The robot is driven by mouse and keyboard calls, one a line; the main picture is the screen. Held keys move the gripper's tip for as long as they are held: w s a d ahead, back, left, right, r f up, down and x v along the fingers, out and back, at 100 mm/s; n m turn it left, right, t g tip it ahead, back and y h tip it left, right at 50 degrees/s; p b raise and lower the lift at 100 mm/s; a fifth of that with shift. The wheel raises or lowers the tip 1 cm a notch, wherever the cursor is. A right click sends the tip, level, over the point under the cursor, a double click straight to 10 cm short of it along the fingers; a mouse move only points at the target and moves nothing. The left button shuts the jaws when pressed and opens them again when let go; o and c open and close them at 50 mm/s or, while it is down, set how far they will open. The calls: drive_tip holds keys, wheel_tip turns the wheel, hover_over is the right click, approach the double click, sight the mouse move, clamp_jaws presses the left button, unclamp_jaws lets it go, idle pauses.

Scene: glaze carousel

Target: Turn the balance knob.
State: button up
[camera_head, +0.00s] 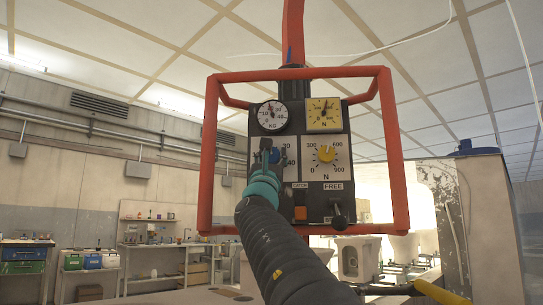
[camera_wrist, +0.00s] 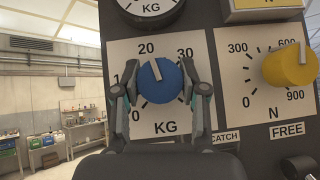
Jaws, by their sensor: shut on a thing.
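A blue knob (camera_wrist: 160,82) sits on a white KG scale plate (camera_wrist: 185,128) on a dark control panel (camera_head: 290,180). The knob's white mark points up and slightly left, close to the 20. My gripper (camera_wrist: 160,86) is shut on this knob, one finger on each side of it. In the head view my gripper (camera_head: 268,155) covers most of the knob and its plate. A round white KG dial (camera_head: 271,115) is above. Its needle is too small to read surely.
A yellow knob (camera_wrist: 290,66) on an N scale is close on the right, with a yellow N dial (camera_head: 324,114) above it. An orange button (camera_head: 300,213) and a black FREE lever (camera_head: 339,217) are below. A red tube frame (camera_head: 210,150) surrounds the panel.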

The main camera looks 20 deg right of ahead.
sight(270, 155)
drive_tip(key=m+g+h+p, duration=0.1)
drive_tip(key=m+g+h, duration=0.1)
drive_tip(key=m, duration=0.2)
drive_tip(key=m+g+h+p, duration=0.1)
drive_tip(key=m+g+h, duration=0.2)
drive_tip(key=m, duration=0.1)
drive_tip(key=shift+a+r+g, duration=0.1)
drive_tip(key=shift+r+g, duration=0.05)
drive_tip(key=shift+g, duration=0.15)
drive_tip(key=shift+m+g+h+p, duration=0.4)
drive_tip(key=shift+m+g+h, duration=0.1)
drive_tip(key=shift+m+g, duration=0.95)
drive_tip(key=shift+m, duration=0.45)
drive_tip(key=o, duration=1.1)
drive_tip(key=shift+o, duration=0.2)
drive_tip(key=shift+f, duration=0.2)
drive_tip(key=v, duration=0.5)
drive_tip(key=shift+s+a, duration=0.2)
drive_tip(key=shift+a, duration=0.1)
drive_tip(key=s+a, duration=0.6)
drive_tip(key=a, duration=0.3)
drive_tip(key=shift+a, duration=0.15)
